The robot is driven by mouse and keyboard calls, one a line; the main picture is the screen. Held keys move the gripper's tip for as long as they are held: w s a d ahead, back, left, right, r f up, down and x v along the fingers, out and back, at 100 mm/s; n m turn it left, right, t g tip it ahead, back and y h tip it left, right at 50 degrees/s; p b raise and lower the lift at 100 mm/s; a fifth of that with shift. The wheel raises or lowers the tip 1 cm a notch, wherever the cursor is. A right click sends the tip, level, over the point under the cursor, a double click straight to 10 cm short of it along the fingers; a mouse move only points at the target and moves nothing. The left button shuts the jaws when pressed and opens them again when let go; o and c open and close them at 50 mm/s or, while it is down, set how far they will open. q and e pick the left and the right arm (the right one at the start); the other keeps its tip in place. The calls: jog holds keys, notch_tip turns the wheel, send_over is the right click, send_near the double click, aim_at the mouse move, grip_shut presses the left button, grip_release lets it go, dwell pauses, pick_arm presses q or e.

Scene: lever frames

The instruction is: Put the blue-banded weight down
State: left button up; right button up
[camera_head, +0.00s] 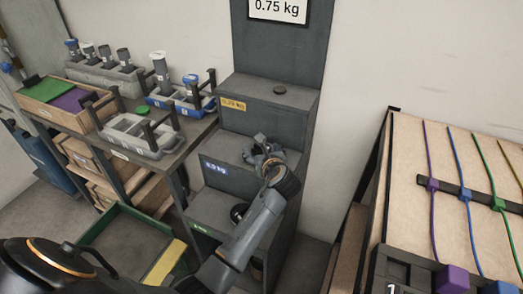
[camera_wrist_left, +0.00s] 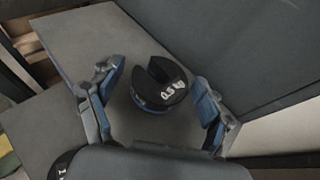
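The blue-banded weight (camera_wrist_left: 160,86), a black slotted disc with white lettering, sits on the middle step (camera_wrist_left: 128,40) in the left wrist view. My left gripper (camera_wrist_left: 156,98) is open, with one finger on each side of the weight and visible gaps between. In the head view my left gripper (camera_head: 262,150) is over the middle step (camera_head: 222,152), which has a blue label on its front. The gripper and wrist hide the weight there. My right gripper is not in view.
A dark disc (camera_head: 280,90) lies on the top step, and another dark round weight (camera_head: 238,212) is on the lower step. The tall grey back panel (camera_head: 283,45) rises behind. Left is a bench with trays (camera_head: 142,134); right is a cable board (camera_head: 410,150).

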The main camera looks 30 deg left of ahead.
pick_arm(q)
jog(key=shift+r, duration=0.15)
jog(key=p+v, duration=0.1)
jog(key=v, duration=1.1)
